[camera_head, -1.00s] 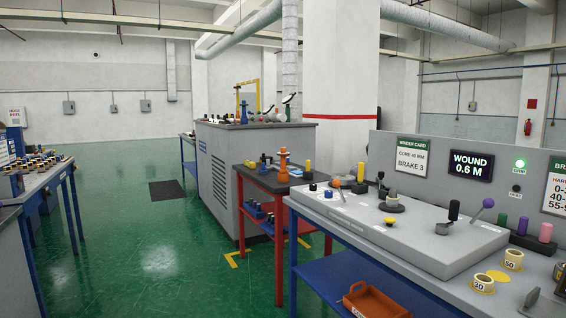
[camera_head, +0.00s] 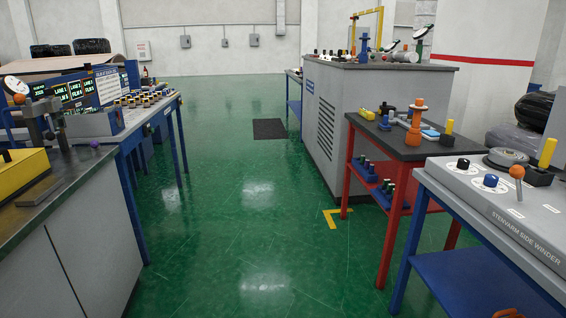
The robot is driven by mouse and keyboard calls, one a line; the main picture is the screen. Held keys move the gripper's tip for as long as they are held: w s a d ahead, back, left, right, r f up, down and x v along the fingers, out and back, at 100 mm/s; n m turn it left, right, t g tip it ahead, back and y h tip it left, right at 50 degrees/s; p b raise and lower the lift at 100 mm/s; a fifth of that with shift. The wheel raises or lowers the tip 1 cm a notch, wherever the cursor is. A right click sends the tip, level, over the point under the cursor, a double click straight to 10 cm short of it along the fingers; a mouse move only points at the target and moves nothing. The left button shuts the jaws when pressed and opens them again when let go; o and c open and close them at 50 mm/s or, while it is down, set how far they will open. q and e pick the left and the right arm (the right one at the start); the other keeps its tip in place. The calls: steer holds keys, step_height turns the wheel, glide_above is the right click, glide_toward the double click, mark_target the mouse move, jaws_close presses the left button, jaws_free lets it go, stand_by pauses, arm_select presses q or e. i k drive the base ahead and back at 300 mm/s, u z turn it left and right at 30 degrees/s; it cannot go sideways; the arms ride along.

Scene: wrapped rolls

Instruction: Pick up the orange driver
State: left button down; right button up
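An upright orange tool-like piece (camera_head: 416,124) with a wide flange near its top stands on the dark top of the red-legged table (camera_head: 372,124), right of centre. It is the orange thing that best fits the driver, but it is too small to be sure. Neither of my grippers shows in the head view.
The grey side winder bench (camera_head: 480,212) stands at the front right. A large grey cabinet (camera_head: 335,120) is behind the red-legged table. A dark-topped bench (camera_head: 75,185) is at the left. Open green floor (camera_head: 235,215) runs between them.

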mark_target(415, 129)
steer(key=z, duration=0.15)
steer(key=i, duration=2.6)
steer(key=z, duration=0.9)
